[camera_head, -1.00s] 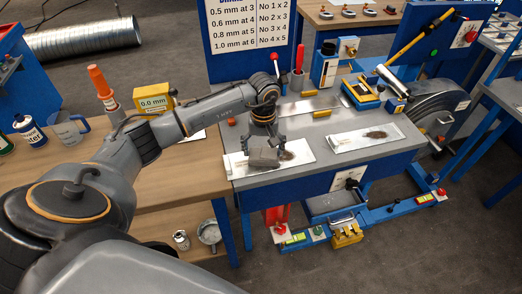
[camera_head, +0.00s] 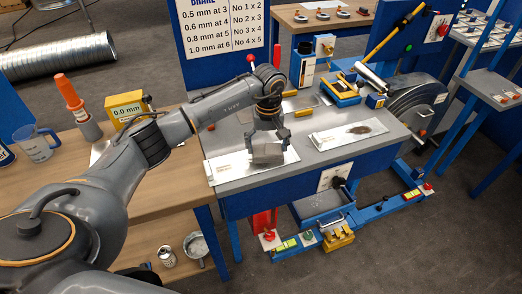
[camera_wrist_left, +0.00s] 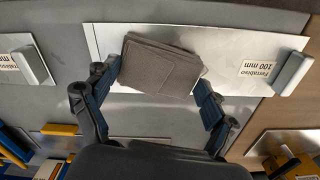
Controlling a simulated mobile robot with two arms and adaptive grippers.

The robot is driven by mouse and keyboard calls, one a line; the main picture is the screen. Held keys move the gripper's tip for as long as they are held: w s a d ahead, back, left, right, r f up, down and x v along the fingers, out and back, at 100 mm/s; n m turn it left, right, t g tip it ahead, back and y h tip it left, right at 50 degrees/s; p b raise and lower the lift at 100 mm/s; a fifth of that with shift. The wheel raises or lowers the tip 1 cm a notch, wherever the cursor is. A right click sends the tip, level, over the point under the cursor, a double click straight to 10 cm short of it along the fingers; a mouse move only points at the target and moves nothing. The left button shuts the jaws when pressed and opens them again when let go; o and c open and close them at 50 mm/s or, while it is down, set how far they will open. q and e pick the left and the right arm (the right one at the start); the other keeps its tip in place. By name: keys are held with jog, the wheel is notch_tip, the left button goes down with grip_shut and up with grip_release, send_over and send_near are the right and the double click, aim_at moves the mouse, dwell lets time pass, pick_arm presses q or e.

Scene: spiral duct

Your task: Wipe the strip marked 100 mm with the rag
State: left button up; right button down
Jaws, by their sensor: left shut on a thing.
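The rag (camera_wrist_left: 155,66) is a grey-brown folded pad. It also shows in the head view (camera_head: 267,155), lying on the left of two pale strips on the bench. In the wrist view this strip (camera_wrist_left: 225,45) carries a "100 mm" label (camera_wrist_left: 259,69) beside a grey bar (camera_wrist_left: 291,73). My left gripper (camera_head: 267,144) is shut on the rag, a finger at each side. No dark mark shows on the visible part of this strip; what lies under the rag is hidden. My right gripper is not in view.
A second strip (camera_head: 335,140) with a dark smear (camera_head: 360,130) lies to the right on the same bench (camera_head: 240,183).

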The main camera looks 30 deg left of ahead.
aim_at(255, 152)
pick_arm(q)
jog(key=shift+w+d+f+b, duration=0.15)
jog(key=shift+w+d+b, duration=0.85)
jog(key=shift+w, duration=0.1)
jog(key=shift+w+d, duration=0.3)
jog(key=shift+w, duration=0.1)
jog(key=shift+b, duration=0.55)
jog(key=shift+s+a+p, duration=0.4)
jog(key=shift+s+a, duration=0.25)
jog(key=shift+s, duration=0.1)
jog(key=shift+s+a, duration=1.9)
jog(key=shift+s, duration=0.25)
jog(key=shift+s+a, duration=0.6)
jog(key=shift+s, duration=0.2)
jog(key=shift+s+a, duration=0.6)
jog(key=shift+s, duration=0.15)
notch_tip(255, 152, up, 6)
jog(key=p, duration=0.3)
